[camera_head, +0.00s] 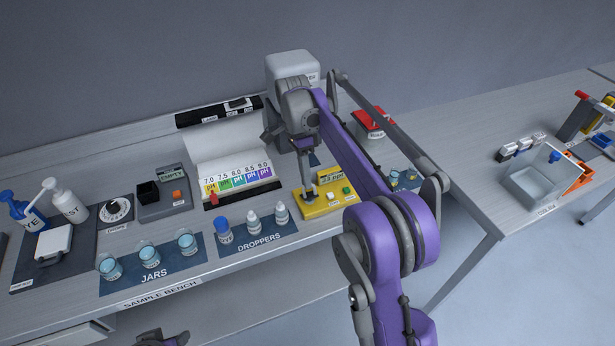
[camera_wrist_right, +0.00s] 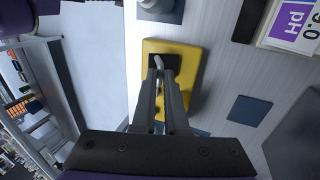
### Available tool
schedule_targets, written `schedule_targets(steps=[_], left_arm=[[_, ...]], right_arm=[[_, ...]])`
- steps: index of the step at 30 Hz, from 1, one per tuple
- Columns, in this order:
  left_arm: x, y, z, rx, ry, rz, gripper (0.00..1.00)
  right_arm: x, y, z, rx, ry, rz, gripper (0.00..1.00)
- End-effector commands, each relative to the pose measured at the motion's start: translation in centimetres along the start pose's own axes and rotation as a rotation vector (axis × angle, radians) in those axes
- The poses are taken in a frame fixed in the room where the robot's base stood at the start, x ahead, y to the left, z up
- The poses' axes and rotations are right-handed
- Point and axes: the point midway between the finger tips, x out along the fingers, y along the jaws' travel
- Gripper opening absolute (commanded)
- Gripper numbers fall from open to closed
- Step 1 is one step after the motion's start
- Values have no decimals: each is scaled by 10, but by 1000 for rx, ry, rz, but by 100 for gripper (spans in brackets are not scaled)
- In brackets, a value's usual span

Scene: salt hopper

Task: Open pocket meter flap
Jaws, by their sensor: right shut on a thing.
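The yellow pocket meter (camera_head: 322,211) lies on the sample bench, right of the droppers, with a small display and buttons on its top. It also shows in the right wrist view (camera_wrist_right: 191,54). My right gripper (camera_head: 308,189) reaches down to the meter's left part. In the right wrist view its fingers (camera_wrist_right: 159,75) are close together at a small pale grey piece (camera_wrist_right: 158,61) beside a dark patch on the meter. The fingers partly hide this piece, and I cannot tell how far the flap is raised. My left gripper (camera_head: 165,338) shows only in part at the bottom edge.
Dropper bottles (camera_head: 253,222) stand on a dark mat left of the meter, with jars (camera_head: 149,256) farther left. A pH colour chart (camera_head: 238,178) stands behind. A red-lidded box (camera_head: 373,122) is at the back right. Small jars (camera_head: 411,175) stand right of the meter.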

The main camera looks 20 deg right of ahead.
Motion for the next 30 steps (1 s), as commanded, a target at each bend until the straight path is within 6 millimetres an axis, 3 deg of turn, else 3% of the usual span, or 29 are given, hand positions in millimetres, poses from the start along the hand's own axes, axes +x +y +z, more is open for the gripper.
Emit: schedule_targets(steps=[21,22,26,30], left_arm=[[-6,0,-7,0,6,0,50],[-6,0,-7,0,6,0,50],[-6,0,-7,0,6,0,50],[-6,0,-7,0,6,0,50]], right_arm=[[-2,-6,0,0,1,91,0],[-2,-6,0,0,1,91,14],[-2,-6,0,0,1,90,38],[-2,-6,0,0,0,90,41]])
